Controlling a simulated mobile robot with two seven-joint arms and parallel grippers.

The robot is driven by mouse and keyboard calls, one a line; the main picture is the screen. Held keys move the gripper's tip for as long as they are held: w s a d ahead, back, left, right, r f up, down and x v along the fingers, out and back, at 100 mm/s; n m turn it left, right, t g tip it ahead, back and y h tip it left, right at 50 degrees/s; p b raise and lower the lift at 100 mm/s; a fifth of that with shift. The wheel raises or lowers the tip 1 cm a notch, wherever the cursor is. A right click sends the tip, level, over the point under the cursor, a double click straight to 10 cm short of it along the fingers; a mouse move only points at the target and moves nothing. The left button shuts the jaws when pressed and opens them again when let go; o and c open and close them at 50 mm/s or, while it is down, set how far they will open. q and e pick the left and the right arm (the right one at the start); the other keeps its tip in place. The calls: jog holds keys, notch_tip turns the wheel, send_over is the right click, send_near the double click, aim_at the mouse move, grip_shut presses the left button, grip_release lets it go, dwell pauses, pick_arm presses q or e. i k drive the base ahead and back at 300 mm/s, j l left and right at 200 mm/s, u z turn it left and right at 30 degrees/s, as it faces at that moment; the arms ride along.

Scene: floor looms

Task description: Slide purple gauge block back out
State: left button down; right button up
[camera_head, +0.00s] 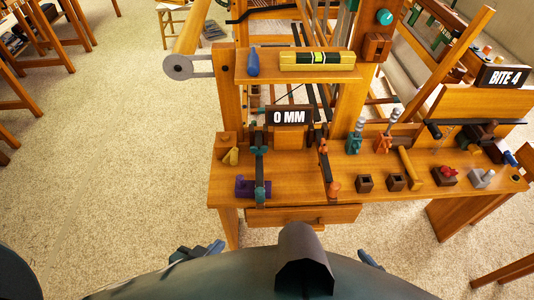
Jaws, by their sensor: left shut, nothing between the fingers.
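The purple gauge block (244,187) sits at the near left of the wooden bench (292,200). It is against the lower part of a dark teal upright tool (259,170), which partly hides it. I cannot tell how deep the block sits in that tool. My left gripper (217,246) is shut and empty, low in front of the bench's left end and apart from the block. My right gripper (367,256) only just shows past my body, lower right, and its fingers are too small to read.
A sign reading 0 MM (289,116) stands behind the block. An orange and black tool (326,170) stands right of it, then small dark boxes (365,183) and a wooden mallet (410,167). A drawer (303,215) is under the bench edge. Open floor (110,170) lies left.

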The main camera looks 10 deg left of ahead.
aim_at(244, 189)
jog(key=z, duration=0.4)
jog(key=j+z, duration=0.4)
jog(key=k+j+z, duration=0.25)
jog(key=j+z, duration=0.15)
jog(key=j, duration=0.15)
jog(key=k+j+z, duration=0.1)
jog(key=j, duration=0.25)
jog(key=k+j, duration=0.15)
jog(key=j, duration=0.2)
jog(key=k+j+z, duration=0.15)
jog(key=j, duration=0.6)
jog(key=i+l, duration=0.25)
jog(key=l, duration=0.15)
